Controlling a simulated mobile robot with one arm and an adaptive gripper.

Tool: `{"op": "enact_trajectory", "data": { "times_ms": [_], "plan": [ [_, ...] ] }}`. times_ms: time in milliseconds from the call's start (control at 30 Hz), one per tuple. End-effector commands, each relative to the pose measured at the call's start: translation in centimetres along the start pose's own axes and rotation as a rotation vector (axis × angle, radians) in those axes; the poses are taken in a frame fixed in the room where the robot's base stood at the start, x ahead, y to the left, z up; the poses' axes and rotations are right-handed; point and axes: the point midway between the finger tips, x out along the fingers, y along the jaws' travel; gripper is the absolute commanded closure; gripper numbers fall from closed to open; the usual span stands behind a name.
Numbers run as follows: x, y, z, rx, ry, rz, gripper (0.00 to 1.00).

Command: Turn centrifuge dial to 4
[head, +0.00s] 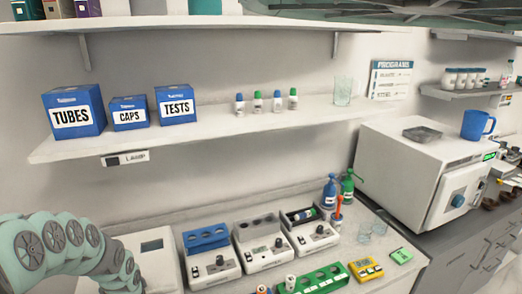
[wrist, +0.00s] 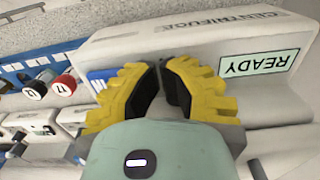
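The centrifuge (wrist: 150,42) fills the upper part of the wrist view, white, its name upside down. Its display (wrist: 259,62) reads READY, also upside down. My gripper (wrist: 161,72) has yellow fingers with black pads, in front of the centrifuge face. The fingers are partly apart with a narrow gap and nothing clearly between them. I cannot see the dial; the fingers and palm cover part of the face. In the head view, a white box with a dark window (head: 152,245) beside my arm looks like the centrifuge; my gripper is out of sight there.
White devices with knobs (head: 209,262) stand right of the white box in the head view. A green rack (head: 312,280) and yellow timer (head: 366,269) lie in front. Blue and green bottles (head: 329,190) stand behind. A shelf (head: 220,130) runs above.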

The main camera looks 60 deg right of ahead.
Motion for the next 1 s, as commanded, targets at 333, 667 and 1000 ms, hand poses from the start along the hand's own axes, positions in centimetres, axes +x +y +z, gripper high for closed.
{"op": "enact_trajectory", "data": {
  "times_ms": [333,667,1000],
  "plan": [
    [-0.5,0.1,-0.7,0.006,0.029,-0.004,1.00],
    [-1.6,0.2,0.0,0.005,0.019,-0.004,1.00],
    [-5.5,0.2,0.3,0.004,0.010,-0.005,1.00]
  ]
}}
